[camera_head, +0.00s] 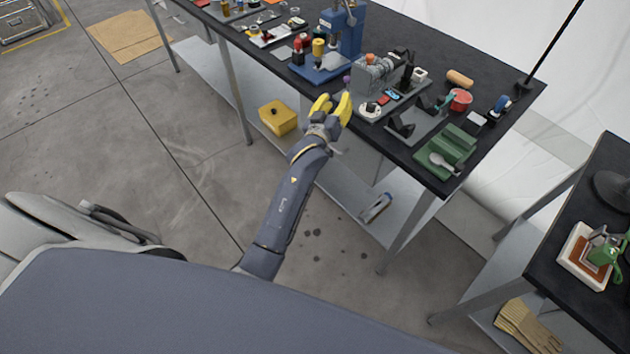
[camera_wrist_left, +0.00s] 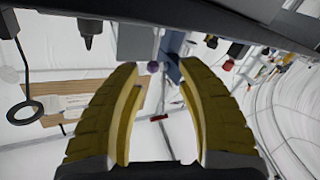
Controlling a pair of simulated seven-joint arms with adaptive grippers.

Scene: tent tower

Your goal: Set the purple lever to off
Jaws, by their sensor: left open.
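The purple lever shows as a small purple ball knob (camera_head: 347,80) at the front edge of the black workbench, beside a grey machine (camera_head: 373,73). The knob (camera_wrist_left: 152,67) also shows in the left wrist view, between my fingertips and beyond them. Its on or off setting cannot be told. My left gripper (camera_head: 334,99) has yellow fingers that are spread and empty. It is just in front of the bench edge, close to the knob and apparently apart from it. My right gripper is not in view.
The black workbench (camera_head: 514,117) carries a blue press (camera_head: 345,35), a green block with a spoon-like piece (camera_head: 446,152) and a red cup (camera_head: 461,99). A yellow box (camera_head: 277,118) sits on the lower shelf. The floor left of my arm is clear.

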